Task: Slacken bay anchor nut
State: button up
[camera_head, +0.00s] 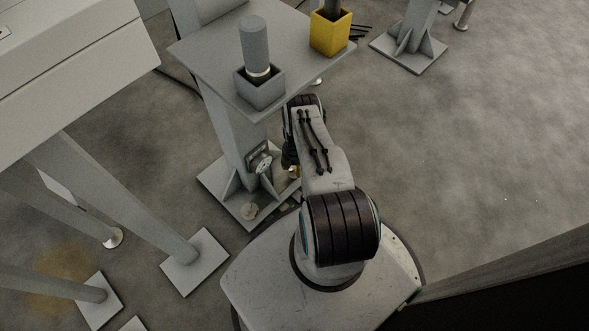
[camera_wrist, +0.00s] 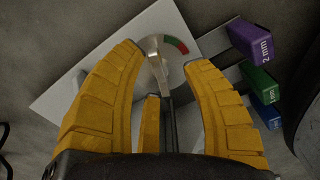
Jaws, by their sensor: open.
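My gripper (camera_wrist: 165,56) is open in the wrist view, with yellow ribbed fingers spread left and right and a third finger low between them. A bright metal lever-like piece (camera_wrist: 155,58) stands between the fingertips, with clear space on both sides. Behind it is a small dial with a green and red arc (camera_wrist: 178,44). These lie over the pale bay base plate (camera_wrist: 100,72), which also shows in the head view (camera_head: 222,186). I cannot make out the anchor nut itself. In the head view my arm hides most of the gripper.
Purple "2 mm" (camera_wrist: 250,42), green (camera_wrist: 260,84) and blue (camera_wrist: 265,112) tabs sit right of the gripper. A column (camera_head: 232,130) rises from the plate under a grey shelf (camera_head: 205,52) bearing a grey holder (camera_head: 260,90) and a yellow holder (camera_head: 330,34). Open floor lies right.

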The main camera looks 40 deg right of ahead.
jog(key=shift+f, duration=0.35)
jog(key=shift+c, duration=0.2)
